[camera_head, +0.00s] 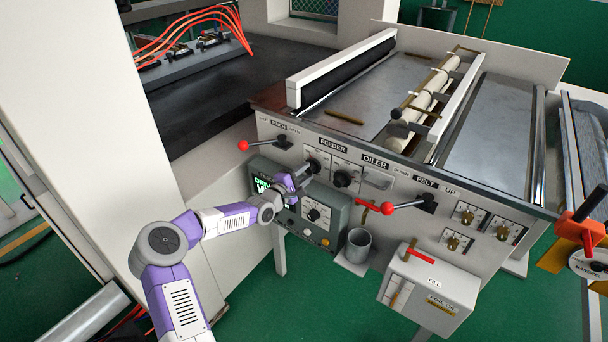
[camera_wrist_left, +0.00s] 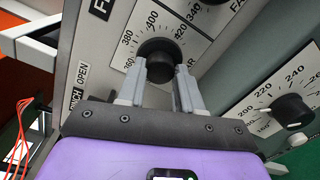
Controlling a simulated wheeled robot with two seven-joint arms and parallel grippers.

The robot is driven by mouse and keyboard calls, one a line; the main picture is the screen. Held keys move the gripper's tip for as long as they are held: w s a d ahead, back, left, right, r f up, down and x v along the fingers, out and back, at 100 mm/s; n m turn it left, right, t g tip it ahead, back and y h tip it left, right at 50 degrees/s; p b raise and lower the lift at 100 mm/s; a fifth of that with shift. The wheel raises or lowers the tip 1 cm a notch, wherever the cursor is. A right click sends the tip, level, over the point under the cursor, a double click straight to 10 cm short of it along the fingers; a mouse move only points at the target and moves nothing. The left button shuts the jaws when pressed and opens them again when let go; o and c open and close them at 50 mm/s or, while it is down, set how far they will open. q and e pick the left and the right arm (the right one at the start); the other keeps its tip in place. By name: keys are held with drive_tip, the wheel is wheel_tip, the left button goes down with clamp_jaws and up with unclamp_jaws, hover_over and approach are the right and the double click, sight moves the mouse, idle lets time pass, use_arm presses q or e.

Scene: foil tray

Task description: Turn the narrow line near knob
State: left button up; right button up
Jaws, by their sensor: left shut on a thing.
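The line near knob is a round black knob (camera_wrist_left: 157,50) on a white dial plate with a printed scale, where 360 to 420 can be read. The label below it is partly hidden by a finger; only its last letters show. In the head view this knob (camera_head: 312,164) is the left one of two under the FEEDER label. My left gripper (camera_head: 304,174) reaches it from the lower left. In the left wrist view its two fingers (camera_wrist_left: 160,76) lie on either side of the knob, shut on it. My right gripper is not in view.
A second black knob (camera_head: 343,179) sits close to the right. A grey-green control box (camera_head: 325,195) with its own knob (camera_wrist_left: 291,111) is just below. Red-balled levers stand at the left (camera_head: 244,146) and right (camera_head: 387,208). A grey cup (camera_head: 358,245) is below the panel.

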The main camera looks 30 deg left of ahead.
use_arm(q)
drive_tip(key=m, duration=0.4)
drive_tip(key=shift+m+b, duration=0.3)
drive_tip(key=shift+b, duration=0.05)
drive_tip(key=m+b, duration=0.1)
drive_tip(key=m, duration=0.3)
drive_tip(key=shift+y, duration=0.3)
drive_tip(key=o, duration=1)
drive_tip(key=shift+o, duration=0.2)
drive_tip(key=s+p, duration=0.1)
drive_tip(key=s, duration=0.6)
drive_tip(key=shift+s+a+r+p, duration=0.15)
drive_tip(key=shift+s+a+p, duration=0.15)
drive_tip(key=shift+p, duration=0.05)
